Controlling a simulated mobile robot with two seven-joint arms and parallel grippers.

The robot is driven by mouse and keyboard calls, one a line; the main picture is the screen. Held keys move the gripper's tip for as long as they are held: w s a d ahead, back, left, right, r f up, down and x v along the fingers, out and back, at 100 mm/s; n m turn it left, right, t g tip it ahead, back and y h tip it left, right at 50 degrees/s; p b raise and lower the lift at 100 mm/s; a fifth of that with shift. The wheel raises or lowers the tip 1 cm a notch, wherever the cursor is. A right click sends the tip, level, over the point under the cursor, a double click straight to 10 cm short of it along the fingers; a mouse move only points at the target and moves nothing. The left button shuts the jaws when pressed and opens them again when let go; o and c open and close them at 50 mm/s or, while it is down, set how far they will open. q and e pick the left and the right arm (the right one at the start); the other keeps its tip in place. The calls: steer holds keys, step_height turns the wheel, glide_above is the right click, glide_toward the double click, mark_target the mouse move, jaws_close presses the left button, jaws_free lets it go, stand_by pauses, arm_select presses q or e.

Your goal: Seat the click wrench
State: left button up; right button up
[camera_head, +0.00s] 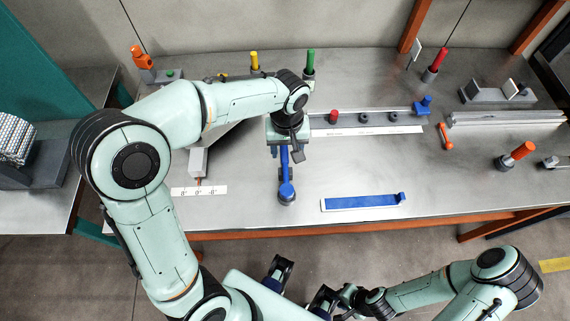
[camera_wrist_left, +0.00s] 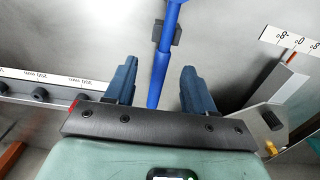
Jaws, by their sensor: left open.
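My left gripper (camera_head: 287,151) is open above the wrench's far part. In the left wrist view the blue shaft (camera_wrist_left: 162,65) runs between the two spread fingers, with a grey block (camera_wrist_left: 176,32) under it. I cannot tell whether the fingers touch it. A white-edged holder with a blue strip (camera_head: 362,201) lies to the right. My right gripper (camera_head: 322,298) is low in front of the bench; its jaws are unclear.
A rail with a red knob (camera_head: 333,117) and a white scale strip lies behind the wrench. A scale plate (camera_head: 199,190) is to the left. An orange-handled tool (camera_head: 522,151) and a small orange tool (camera_head: 445,136) are to the right. Bench around the blue strip is clear.

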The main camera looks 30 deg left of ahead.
mark_target(285, 159)
arm_select(q)
steer(key=f, duration=0.6)
steer(key=shift+w+a+f, duration=0.1)
steer(key=shift+a+f, duration=0.1)
steer(key=shift+a, duration=0.15)
steer(key=shift+c, duration=0.3)
jaws_close()
